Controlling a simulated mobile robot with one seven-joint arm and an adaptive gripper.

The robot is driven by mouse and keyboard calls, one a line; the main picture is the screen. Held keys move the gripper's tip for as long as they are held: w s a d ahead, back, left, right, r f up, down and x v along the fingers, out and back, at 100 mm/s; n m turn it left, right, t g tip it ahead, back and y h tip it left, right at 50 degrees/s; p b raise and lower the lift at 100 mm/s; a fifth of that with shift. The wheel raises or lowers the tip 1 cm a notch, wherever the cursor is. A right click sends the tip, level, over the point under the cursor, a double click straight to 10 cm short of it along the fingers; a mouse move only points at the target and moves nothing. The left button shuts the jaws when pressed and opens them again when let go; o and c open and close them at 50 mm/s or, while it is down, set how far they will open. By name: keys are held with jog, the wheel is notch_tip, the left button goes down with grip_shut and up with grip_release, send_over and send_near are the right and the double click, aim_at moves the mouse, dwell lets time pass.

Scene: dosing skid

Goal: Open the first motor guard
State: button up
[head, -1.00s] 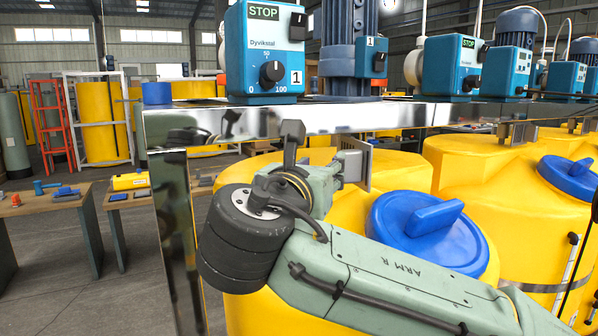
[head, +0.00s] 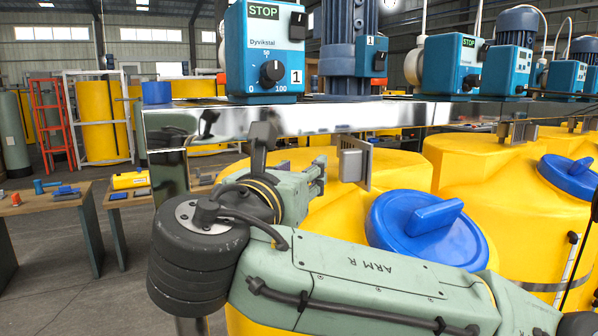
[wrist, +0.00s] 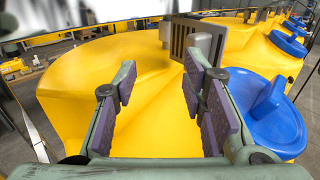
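A grey slotted metal guard (head: 355,167) with a block on its face hangs below the shiny beam, under the blue motor marked 1 (head: 350,48). In the wrist view, the slotted guard (wrist: 190,72) is ahead, at upper right, with a grey block beside it. My gripper (head: 319,176) is just left of the guard in the head view, with a small gap between them. In the wrist view my gripper (wrist: 160,78) has its purple-padded fingers wide apart and nothing between them. The right finger overlaps the guard's lower edge in the picture; I cannot tell contact.
Yellow tanks (head: 400,165) with blue lids (head: 428,230) fill the space below and right. The shiny beam (head: 290,119) runs above my gripper, with a blue STOP pump (head: 265,50) on top. A table (head: 60,205) with tools stands at the left.

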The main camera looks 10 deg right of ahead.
jog(key=v, duration=0.7)
jog(key=shift+s, duration=0.25)
jog(key=shift+a, duration=0.1)
